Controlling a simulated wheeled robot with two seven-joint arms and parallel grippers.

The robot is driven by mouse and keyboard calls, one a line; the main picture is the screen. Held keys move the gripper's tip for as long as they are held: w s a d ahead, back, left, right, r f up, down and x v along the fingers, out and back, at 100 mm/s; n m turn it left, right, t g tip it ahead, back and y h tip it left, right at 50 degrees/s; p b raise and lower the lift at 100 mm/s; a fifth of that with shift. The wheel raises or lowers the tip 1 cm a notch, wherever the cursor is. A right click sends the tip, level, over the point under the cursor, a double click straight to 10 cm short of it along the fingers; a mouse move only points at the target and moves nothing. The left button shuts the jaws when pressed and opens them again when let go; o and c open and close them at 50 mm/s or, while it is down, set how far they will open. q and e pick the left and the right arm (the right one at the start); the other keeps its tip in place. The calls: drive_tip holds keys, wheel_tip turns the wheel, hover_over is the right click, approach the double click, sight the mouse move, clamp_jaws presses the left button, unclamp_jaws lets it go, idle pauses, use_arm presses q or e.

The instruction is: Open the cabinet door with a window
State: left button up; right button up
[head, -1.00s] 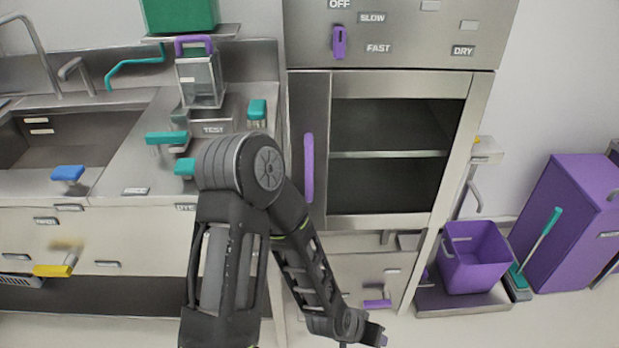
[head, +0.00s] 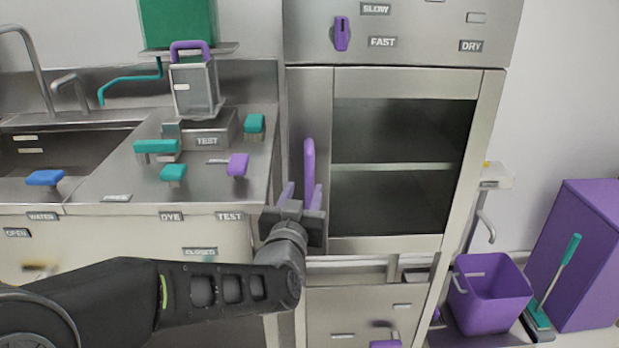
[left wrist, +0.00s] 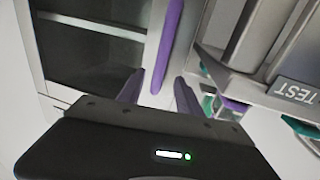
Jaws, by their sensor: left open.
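The cabinet door with a dark window (head: 400,130) is shut and stands upright right of centre in the head view. Its vertical purple handle (head: 309,158) is on the door's left side. The handle (left wrist: 167,45) and part of the window (left wrist: 90,50) also show in the left wrist view. My left gripper (head: 302,192) is open and points up at the lower end of the handle. In the left wrist view the handle lies ahead of and between its two purple fingers (left wrist: 158,92). I cannot tell whether they touch it. My right gripper is not in view.
A panel with a purple knob (head: 342,33) is above the door. A purple bucket (head: 488,300) and a purple bin (head: 585,255) stand to the right.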

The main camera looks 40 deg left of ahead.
sight(309, 177)
use_arm(q)
drive_tip(key=shift+w, duration=0.15)
drive_tip(key=x, duration=0.7)
drive_tip(key=shift+w+a, duration=0.2)
drive_tip(key=shift+w, duration=0.05)
clamp_jaws()
idle(1.2)
